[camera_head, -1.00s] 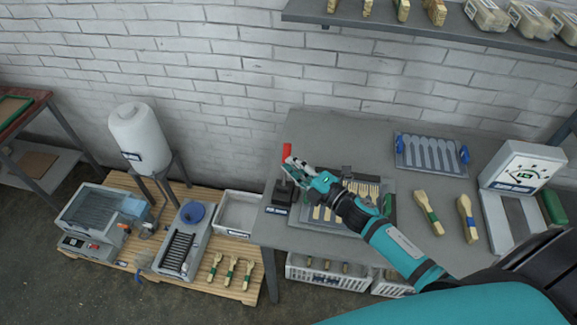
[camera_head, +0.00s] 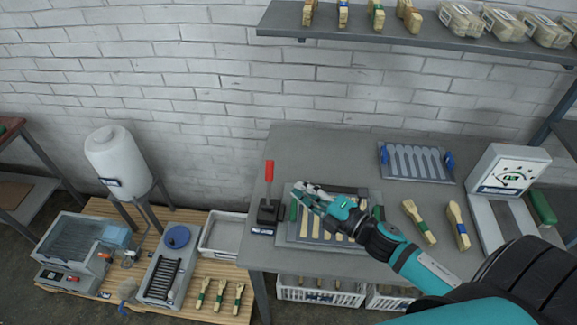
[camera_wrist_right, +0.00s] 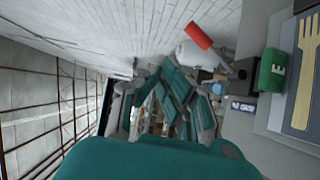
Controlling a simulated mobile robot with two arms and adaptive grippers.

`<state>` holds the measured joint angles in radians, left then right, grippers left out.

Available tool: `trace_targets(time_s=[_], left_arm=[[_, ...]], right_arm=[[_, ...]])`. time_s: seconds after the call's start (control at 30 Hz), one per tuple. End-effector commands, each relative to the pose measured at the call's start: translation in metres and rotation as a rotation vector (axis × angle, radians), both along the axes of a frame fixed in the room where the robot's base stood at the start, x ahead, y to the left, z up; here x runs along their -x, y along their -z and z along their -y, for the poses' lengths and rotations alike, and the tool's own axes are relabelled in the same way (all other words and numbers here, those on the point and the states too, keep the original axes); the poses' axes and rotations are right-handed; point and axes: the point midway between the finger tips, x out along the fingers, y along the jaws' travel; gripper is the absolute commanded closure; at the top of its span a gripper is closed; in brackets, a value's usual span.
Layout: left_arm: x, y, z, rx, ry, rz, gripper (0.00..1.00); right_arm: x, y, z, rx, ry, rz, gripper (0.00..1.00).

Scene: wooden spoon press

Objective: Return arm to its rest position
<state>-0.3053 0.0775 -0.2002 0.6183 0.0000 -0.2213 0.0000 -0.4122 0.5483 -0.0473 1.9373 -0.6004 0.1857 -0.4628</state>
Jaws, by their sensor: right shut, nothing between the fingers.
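My right arm reaches in from the lower right in the head view. Its teal and grey right gripper (camera_head: 303,196) is shut and empty. It is above the left part of the press plate (camera_head: 283,229), which holds several wooden utensils (camera_head: 318,228) in a row. The gripper and wrist hide part of the plate. The red-handled lever (camera_head: 269,171) stands upright on its black base just left of the gripper, apart from it. In the right wrist view the red handle (camera_wrist_right: 199,36) shows beyond the fingers. My left gripper is not in view.
A slotted tray with blue handles (camera_head: 416,162) lies at the table's back. Two banded bundles (camera_head: 419,222) and a dial device (camera_head: 510,170) are to the right. A shelf (camera_head: 400,37) hangs above. A white tank (camera_head: 117,160) and machines stand on a pallet at left.

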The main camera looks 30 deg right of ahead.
Motion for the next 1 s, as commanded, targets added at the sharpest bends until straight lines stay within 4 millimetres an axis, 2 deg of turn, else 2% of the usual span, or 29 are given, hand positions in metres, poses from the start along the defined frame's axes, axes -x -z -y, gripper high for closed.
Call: trace_targets(time_s=[0.27,0.37,0.47,0.57,0.7,1.0], left_arm=[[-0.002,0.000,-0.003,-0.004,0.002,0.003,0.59],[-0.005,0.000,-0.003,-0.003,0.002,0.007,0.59],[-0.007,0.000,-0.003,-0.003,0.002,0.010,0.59],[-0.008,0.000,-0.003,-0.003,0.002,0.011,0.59],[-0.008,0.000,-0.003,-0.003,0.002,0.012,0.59],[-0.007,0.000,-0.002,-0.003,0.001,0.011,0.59]], right_arm=[[-0.001,0.001,0.002,-0.046,0.053,-0.030,1.00],[-0.001,0.004,0.010,-0.164,0.188,-0.115,1.00],[0.010,0.017,0.020,-0.351,0.390,-0.271,1.00],[0.036,0.039,0.023,-0.549,0.596,-0.469,1.00],[0.077,0.064,0.013,-0.734,0.797,-0.708,1.00],[0.150,0.084,-0.021,-0.912,1.027,-1.056,1.00]])
